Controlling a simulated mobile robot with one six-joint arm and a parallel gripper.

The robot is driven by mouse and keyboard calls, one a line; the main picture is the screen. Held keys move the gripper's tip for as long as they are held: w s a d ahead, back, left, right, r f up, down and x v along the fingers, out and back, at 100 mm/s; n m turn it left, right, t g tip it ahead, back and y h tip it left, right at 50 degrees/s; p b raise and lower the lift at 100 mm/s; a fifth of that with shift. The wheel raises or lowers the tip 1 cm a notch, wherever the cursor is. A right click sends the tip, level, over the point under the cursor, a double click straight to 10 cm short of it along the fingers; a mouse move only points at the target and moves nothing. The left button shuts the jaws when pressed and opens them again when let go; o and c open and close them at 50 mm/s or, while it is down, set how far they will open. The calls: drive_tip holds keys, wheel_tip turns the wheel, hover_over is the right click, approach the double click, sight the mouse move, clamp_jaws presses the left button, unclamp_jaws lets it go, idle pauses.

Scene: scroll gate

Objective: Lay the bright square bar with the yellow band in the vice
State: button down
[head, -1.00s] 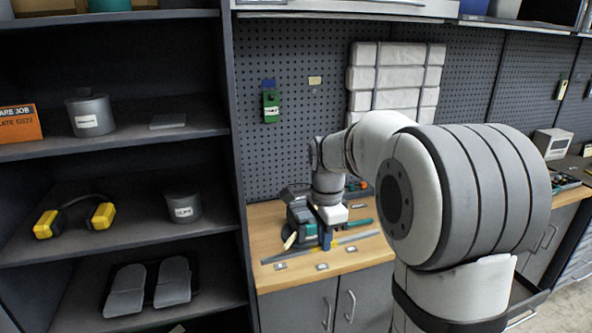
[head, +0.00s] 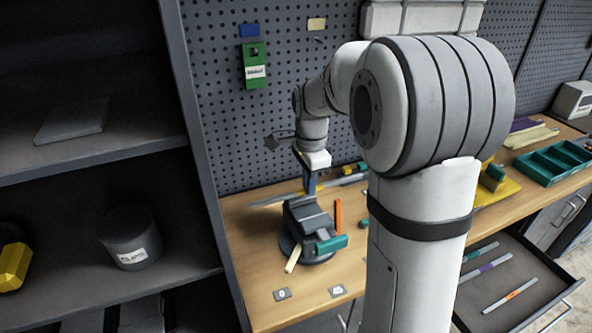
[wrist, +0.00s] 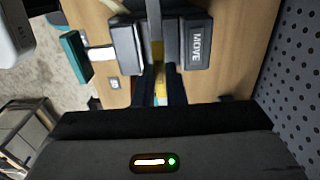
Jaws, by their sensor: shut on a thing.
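My gripper (head: 311,186) is shut on the bright square bar (head: 265,202) with the yellow band. In the head view the bar runs left to right just past the top of the dark vice (head: 303,214). The vice stands on the bench and has a teal part at its front. In the wrist view the bar, with its yellow band (wrist: 158,52), lines up with the gap between the vice's two jaws (wrist: 183,42), one marked MOVE. My fingers (wrist: 162,90) are beside the jaws' near end. I cannot tell whether the bar is down in the gap or above it.
An orange strip (head: 338,215) lies on the bench right of the vice. A teal tray (head: 555,163) stands farther right. An open drawer (head: 505,282) holds several banded bars. A dark shelf unit (head: 187,170) stands at the left, and pegboard (head: 225,110) closes off the back.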

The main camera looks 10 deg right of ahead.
sight(307, 212)
drive_tip(key=shift+w+d+f, duration=0.1)
drive_tip(key=shift+w+f, duration=0.3)
drive_tip(key=shift+f, duration=0.05)
drive_tip(key=shift+s+f+b, duration=0.1)
drive_tip(key=shift+f+b, duration=0.2)
drive_tip(key=shift+b, duration=0.1)
drive_tip(key=shift+f+b, duration=1.85)
drive_tip(key=shift+f, duration=1.1)
drive_tip(key=c, duration=1.4)
unclamp_jaws()
drive_tip(key=shift+s, duration=0.1)
